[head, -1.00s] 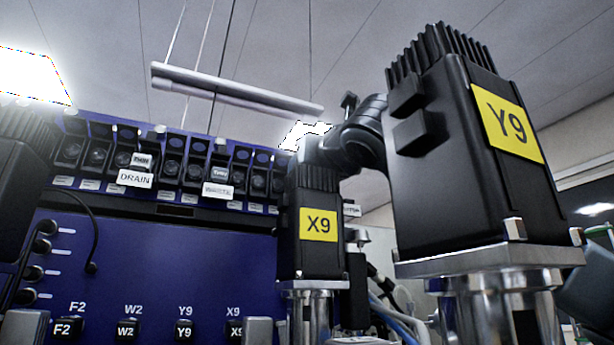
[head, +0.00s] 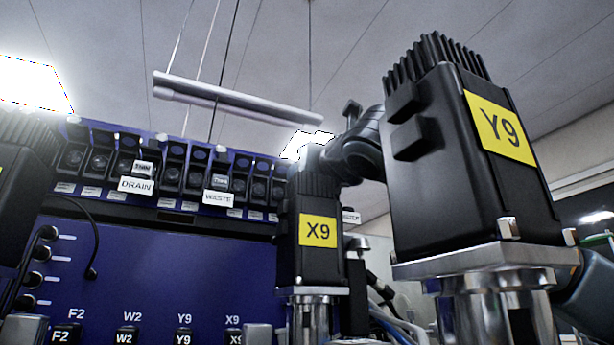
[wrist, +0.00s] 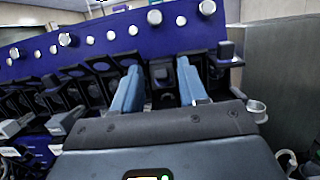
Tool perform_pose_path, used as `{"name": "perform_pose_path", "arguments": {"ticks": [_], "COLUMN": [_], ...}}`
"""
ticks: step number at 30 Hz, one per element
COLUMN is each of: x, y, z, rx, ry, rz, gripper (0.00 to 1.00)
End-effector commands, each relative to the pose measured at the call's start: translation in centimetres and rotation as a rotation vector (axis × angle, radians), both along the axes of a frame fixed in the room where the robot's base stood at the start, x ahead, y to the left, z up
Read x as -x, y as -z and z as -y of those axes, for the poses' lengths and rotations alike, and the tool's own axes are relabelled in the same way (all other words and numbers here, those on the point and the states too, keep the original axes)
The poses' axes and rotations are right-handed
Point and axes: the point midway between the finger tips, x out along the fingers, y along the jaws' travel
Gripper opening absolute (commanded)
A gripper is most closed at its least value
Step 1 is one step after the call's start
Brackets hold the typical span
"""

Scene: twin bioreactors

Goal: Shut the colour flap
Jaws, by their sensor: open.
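A row of black pump heads with flaps (head: 170,165) runs along the top of the blue panel in the head view. It also shows in the wrist view (wrist: 75,85). No readable label there marks one as the colour flap, and the right end of the row is hidden behind the X9 motor in the head view. My gripper (wrist: 159,78) is open, its two blue fingers pointing at the row. One dark pump head (wrist: 163,73) shows between the fingers; I cannot tell whether they touch it.
The black X9 motor (head: 318,245) and larger Y9 motor (head: 460,165) stand in front of the panel (head: 170,270). DRAIN (head: 137,185) and WASTE (head: 218,198) labels hang below the row. A metal cup-like part (wrist: 257,110) is right of my gripper.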

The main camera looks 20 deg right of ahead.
Motion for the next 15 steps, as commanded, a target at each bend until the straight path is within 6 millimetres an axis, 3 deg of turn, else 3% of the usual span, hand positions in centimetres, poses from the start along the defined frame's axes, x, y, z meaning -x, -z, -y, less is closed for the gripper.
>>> {"name": "perform_pose_path", "arguments": {"ticks": [9,15], "x": [4.9,6.6], "y": [1.4,1.8], "z": [0.0,0.0], "rx": [0.002,0.001], "ry": [0.000,0.001], "rz": [0.003,0.000], "gripper": [0.43,0.43]}}
